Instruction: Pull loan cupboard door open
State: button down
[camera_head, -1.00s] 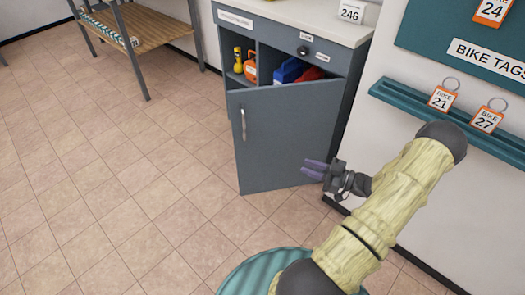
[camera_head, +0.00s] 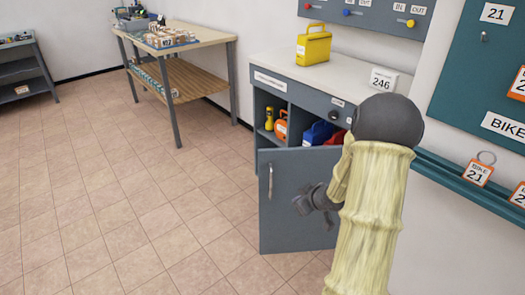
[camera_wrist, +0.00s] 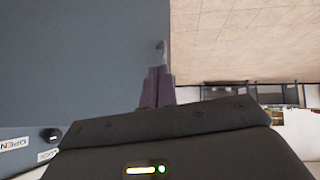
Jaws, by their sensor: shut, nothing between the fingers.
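The grey loan cupboard door (camera_head: 290,225) stands partly open, with its free edge at the left in the head view. Its upright metal handle (camera_head: 270,182) is near that edge. My gripper (camera_head: 300,204) shows against the outer face of the door, right of and below the handle, holding nothing. In the wrist view its purple fingers (camera_wrist: 157,88) are together beside the door face (camera_wrist: 80,60), and a small metal piece, perhaps the handle (camera_wrist: 161,46), shows beyond their tips. Whether the fingers touch the door I cannot tell. My arm hides the door's right side.
The cupboard's open shelves hold a yellow torch (camera_head: 269,119), an orange item (camera_head: 281,129) and a blue case (camera_head: 319,132). A yellow box (camera_head: 314,48) and a 246 sign (camera_head: 383,80) stand on top. A wooden bench (camera_head: 185,82) is behind left. The floor (camera_head: 130,220) at left is clear.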

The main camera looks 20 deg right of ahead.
jog(key=s+a+r+m+g, duration=0.2)
jog(key=s+a+r+g, duration=0.1)
jog(key=s+a, duration=0.5)
jog(key=s+a+r+m+g+h, duration=0.1)
jog(key=s+a+r+m+g, duration=0.1)
jog(key=s+a+r, duration=0.3)
jog(key=s+a+g, duration=0.1)
jog(key=s+a, duration=0.3)
jog(key=a, duration=0.1)
jog(key=shift+s+a+r, duration=0.2)
jog(key=shift+s+a, duration=0.05)
jog(key=shift+a, duration=0.05)
